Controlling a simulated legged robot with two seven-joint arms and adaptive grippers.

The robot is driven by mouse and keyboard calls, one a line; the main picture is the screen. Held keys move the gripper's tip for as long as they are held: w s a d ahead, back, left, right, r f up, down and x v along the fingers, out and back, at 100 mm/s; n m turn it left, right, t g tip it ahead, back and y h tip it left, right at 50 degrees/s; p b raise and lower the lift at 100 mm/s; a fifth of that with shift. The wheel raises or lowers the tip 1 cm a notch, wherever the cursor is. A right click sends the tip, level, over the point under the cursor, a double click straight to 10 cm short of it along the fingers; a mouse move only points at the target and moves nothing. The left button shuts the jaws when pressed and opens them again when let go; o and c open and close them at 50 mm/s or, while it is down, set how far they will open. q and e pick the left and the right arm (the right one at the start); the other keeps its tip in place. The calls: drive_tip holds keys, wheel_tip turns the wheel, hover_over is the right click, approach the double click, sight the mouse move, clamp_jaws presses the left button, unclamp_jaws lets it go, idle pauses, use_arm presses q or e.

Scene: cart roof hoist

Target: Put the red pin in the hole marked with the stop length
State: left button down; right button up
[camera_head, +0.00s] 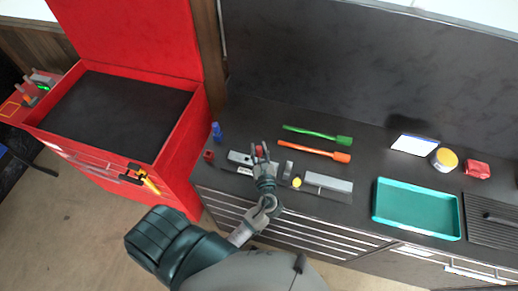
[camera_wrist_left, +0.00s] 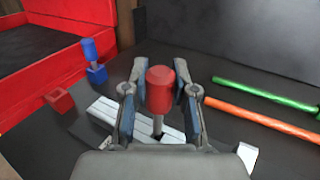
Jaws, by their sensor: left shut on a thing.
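The red pin (camera_wrist_left: 160,90) has a thick red head and a thin metal shank pointing down. My left gripper (camera_wrist_left: 158,95) is shut on the red pin, with a finger on each side of the head. In the head view the red pin (camera_head: 259,151) shows between the fingers of my left gripper (camera_head: 262,158). Below it lies a grey metal bar (camera_head: 240,158), also in the left wrist view (camera_wrist_left: 103,110). The pin's tip is partly hidden, and I cannot tell whether it is in a hole. No hole marking is readable. My right gripper is not in view.
A blue pin in a block (camera_head: 217,132) and a red block (camera_head: 209,156) stand left of the bar. Green (camera_head: 318,134) and orange (camera_head: 314,149) tools lie behind right. A grey block (camera_head: 328,182), yellow disc (camera_head: 297,182) and teal tray (camera_head: 416,208) are to the right.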

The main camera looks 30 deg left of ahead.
sight(259, 155)
use_arm(q)
drive_tip(key=shift+f+b, duration=0.55)
drive_tip(key=shift+f, duration=0.65)
drive_tip(key=shift+f, duration=0.5)
drive_tip(key=c, duration=0.8)
unclamp_jaws()
drive_tip(key=shift+c, duration=0.2)
drive_tip(key=v, duration=1.2)
drive_tip(key=shift+d, duration=0.15)
drive_tip(key=shift+f, duration=0.1)
